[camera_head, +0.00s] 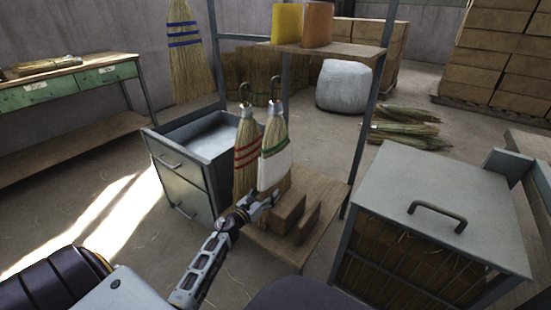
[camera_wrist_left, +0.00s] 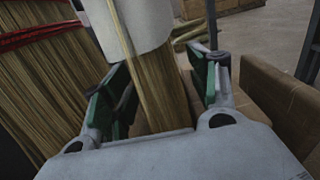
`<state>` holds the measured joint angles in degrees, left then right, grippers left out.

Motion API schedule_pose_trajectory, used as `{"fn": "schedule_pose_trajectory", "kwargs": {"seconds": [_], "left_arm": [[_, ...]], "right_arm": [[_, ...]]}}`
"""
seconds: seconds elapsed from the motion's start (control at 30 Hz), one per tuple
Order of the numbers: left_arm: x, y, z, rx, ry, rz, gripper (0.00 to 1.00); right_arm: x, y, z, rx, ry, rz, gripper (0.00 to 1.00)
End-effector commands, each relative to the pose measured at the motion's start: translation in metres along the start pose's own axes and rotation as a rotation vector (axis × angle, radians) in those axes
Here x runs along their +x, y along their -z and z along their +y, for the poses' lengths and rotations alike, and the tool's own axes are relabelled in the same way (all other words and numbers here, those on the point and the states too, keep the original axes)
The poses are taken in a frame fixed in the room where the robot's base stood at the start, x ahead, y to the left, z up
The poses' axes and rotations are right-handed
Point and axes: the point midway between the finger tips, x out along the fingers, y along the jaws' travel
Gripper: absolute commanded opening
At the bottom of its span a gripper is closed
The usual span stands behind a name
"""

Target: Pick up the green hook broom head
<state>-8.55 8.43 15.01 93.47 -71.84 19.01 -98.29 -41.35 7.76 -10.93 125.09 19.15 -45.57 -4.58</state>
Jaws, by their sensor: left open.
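The green hook broom head (camera_head: 275,132) hangs by a dark hook under the shelf. It has straw with green bands and a white sleeve (camera_head: 274,169) around its lower part. My left gripper (camera_head: 261,197) is at its lower end, jaws open. In the left wrist view the straw tip (camera_wrist_left: 165,95) comes down out of the white sleeve (camera_wrist_left: 128,22) and lies between the two green-padded fingers of my left gripper (camera_wrist_left: 160,85). A gap shows on the right side of the straw; contact on the left is unclear. My right gripper is not in view.
A red-banded broom head (camera_head: 247,150) hangs close on the left, also large in the left wrist view (camera_wrist_left: 40,75). Wooden blocks (camera_head: 288,212) stand on the lower shelf board just right of the gripper. A grey drawer cabinet (camera_head: 185,180) and a lidded bin (camera_head: 440,200) flank the rack.

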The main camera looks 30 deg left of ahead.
Motion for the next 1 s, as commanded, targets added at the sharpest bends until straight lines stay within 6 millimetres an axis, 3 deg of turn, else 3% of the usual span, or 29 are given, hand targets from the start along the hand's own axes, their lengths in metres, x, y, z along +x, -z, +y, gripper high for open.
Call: {"fn": "schedule_pose_trajectory", "kwargs": {"seconds": [0.5,1.0], "left_arm": [[0.041,0.002,0.002,-0.001,-0.001,-0.001,0.60],[0.044,0.001,0.002,0.000,-0.001,-0.001,0.60]], "right_arm": [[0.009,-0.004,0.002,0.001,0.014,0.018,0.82],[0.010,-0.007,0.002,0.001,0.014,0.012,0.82]]}}
